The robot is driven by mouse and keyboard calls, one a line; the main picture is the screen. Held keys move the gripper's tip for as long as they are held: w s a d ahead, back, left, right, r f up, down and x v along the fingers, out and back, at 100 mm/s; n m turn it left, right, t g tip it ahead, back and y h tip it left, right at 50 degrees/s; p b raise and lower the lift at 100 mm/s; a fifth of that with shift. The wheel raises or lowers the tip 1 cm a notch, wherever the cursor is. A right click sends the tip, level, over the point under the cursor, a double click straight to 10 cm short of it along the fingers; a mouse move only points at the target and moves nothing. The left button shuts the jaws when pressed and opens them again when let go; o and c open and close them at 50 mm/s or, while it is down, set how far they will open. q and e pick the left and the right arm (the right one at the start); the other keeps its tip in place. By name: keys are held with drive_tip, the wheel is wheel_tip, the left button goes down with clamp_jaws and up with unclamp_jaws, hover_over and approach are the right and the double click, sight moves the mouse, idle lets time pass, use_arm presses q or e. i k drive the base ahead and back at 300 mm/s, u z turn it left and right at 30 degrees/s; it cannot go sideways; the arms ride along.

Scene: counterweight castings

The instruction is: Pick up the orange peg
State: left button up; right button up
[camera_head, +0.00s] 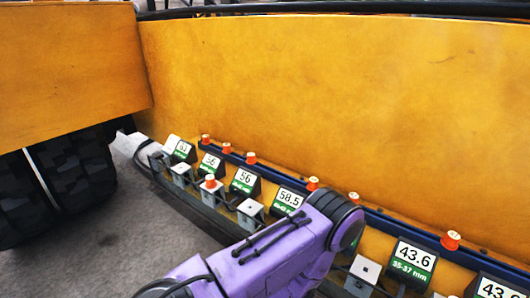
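Several small orange pegs with pale tops stand in a row along a dark blue rail (386,222) at the foot of a yellow wall. Among them are a far peg (205,139), a middle peg (312,184) and a large near peg (450,240). One orange peg (210,182) stands apart from the row, on top of a small pale block in front of the labels. A purple arm link of mine crosses the lower middle and hides part of the row. Neither gripper shows.
White-and-green number labels, such as a 56 sign (244,180) and a 43.6 sign (412,262), line the rail. Pale blocks such as one block (249,208) stand before them. A yellow body (70,70) and black tyres (75,168) fill the left. Grey floor (130,240) is bare at lower left.

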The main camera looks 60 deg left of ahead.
sight(251, 160)
drive_tip(key=u, duration=1.95)
